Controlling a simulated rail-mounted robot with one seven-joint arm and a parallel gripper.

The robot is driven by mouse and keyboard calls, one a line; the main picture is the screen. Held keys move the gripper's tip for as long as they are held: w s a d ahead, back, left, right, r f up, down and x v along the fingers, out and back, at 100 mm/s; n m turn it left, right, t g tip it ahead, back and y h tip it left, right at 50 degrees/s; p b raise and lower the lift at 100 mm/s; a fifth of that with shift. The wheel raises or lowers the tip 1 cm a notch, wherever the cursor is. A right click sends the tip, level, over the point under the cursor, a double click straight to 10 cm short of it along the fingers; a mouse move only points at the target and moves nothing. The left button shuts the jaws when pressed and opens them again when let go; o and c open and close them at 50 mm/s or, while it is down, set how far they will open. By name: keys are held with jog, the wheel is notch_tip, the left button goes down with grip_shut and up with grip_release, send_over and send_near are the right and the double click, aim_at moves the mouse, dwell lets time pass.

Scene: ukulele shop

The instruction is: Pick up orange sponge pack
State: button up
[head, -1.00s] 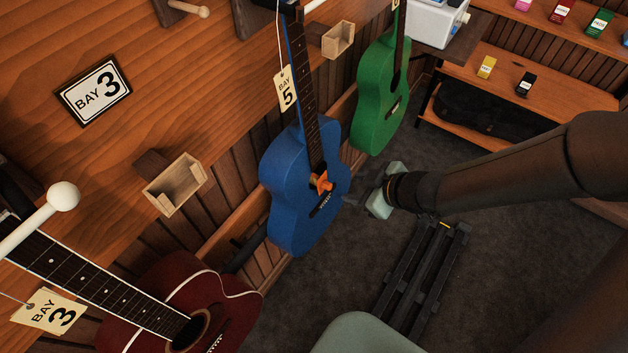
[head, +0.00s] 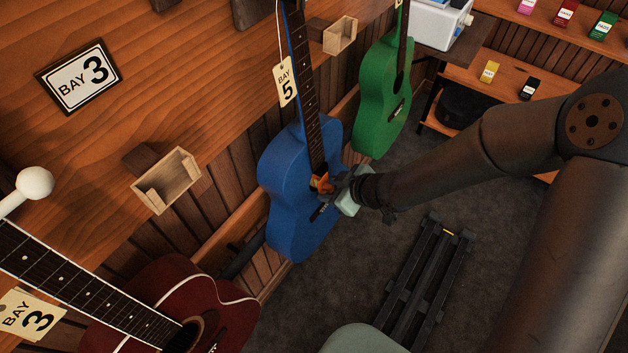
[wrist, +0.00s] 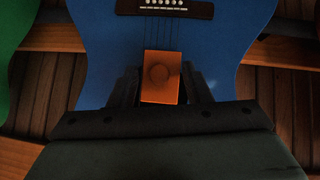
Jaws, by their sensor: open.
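The orange sponge pack (head: 320,183) sits at the sound hole of the blue ukulele (head: 290,215), over the strings. In the wrist view the orange sponge pack (wrist: 160,78) is a small upright block with a round mark, in front of the strings below the bridge. My gripper (head: 332,188) is at the front of the blue ukulele, and its open fingers (wrist: 161,90) stand on either side of the pack's lower part. I cannot tell whether the fingers touch the pack. The pack's lower end is partly hidden by my gripper in the wrist view.
A green ukulele (head: 384,105) hangs behind the blue one, and a dark red one (head: 170,305) is at the front left. Empty wooden holders (head: 166,180) stick out from the wall. A shelf (head: 510,95) with small boxes stands at the back right.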

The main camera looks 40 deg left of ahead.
jog(key=c, duration=0.9)
grip_shut()
jog(key=shift+r, duration=0.1)
jog(key=shift+r, duration=0.2)
jog(key=s+d+f+p, duration=0.1)
jog(key=d+p, duration=0.5)
jog(key=d, duration=1.5)
jog(key=shift+s+d+f, duration=0.2)
jog(key=shift+s+f, duration=0.1)
jog(key=shift+s, duration=0.1)
